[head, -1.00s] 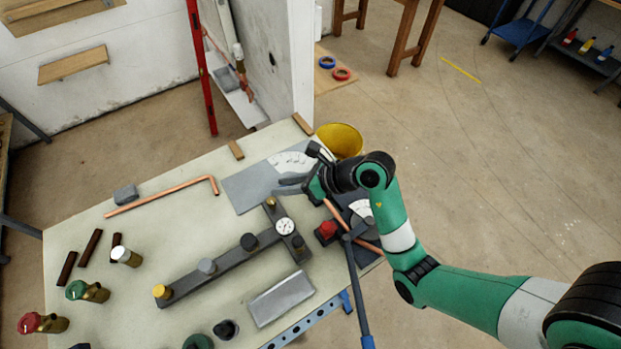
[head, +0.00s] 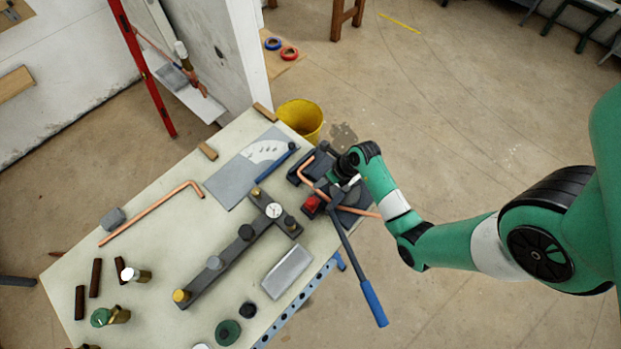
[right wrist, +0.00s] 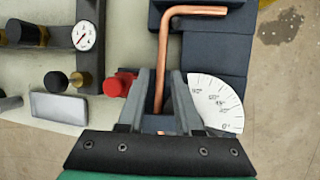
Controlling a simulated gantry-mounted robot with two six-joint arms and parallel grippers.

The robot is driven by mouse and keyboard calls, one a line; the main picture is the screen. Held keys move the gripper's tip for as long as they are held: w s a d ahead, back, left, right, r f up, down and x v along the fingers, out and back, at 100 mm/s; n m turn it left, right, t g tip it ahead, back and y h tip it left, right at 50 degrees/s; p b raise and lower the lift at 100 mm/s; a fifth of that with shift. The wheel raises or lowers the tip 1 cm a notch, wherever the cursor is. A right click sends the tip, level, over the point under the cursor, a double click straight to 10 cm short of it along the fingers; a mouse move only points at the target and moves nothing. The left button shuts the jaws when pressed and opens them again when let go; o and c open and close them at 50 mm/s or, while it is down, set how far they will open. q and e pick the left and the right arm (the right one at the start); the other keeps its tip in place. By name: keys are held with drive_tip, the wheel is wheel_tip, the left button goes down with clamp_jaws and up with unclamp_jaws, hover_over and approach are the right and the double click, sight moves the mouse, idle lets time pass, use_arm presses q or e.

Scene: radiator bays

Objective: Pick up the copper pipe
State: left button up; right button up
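A bent copper pipe (head: 307,170) lies in the dark bender (head: 296,172) at the table's right end, and its straight part runs out past the table edge. In the right wrist view its bent end (right wrist: 163,45) lies ahead of my fingers. A second L-shaped copper pipe (head: 150,213) lies flat on the table's left part. My right gripper (head: 337,182) is over the bender. My left gripper is not in view.
A long lever with a blue handle (head: 374,303) sticks out from the bender over the table's front edge. A dark bar fixture with a gauge (head: 273,210) and a grey block (head: 287,271) are close by. A yellow bucket (head: 300,117) stands behind the table.

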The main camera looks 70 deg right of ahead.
sight(312, 185)
drive_tip(key=b+x, duration=0.1)
drive_tip(key=x, duration=0.1)
drive_tip(key=b+x, duration=0.1)
drive_tip(key=x, duration=0.1)
drive_tip(key=shift+w+d+f, duration=0.15)
drive_tip(key=shift+w+d, duration=0.05)
drive_tip(key=shift+d, duration=0.05)
drive_tip(key=shift+w+f, duration=0.15)
drive_tip(key=shift+f, duration=0.2)
drive_tip(key=shift+c, duration=0.3)
clamp_jaws()
drive_tip(key=shift+r, duration=0.1)
idle(0.4)
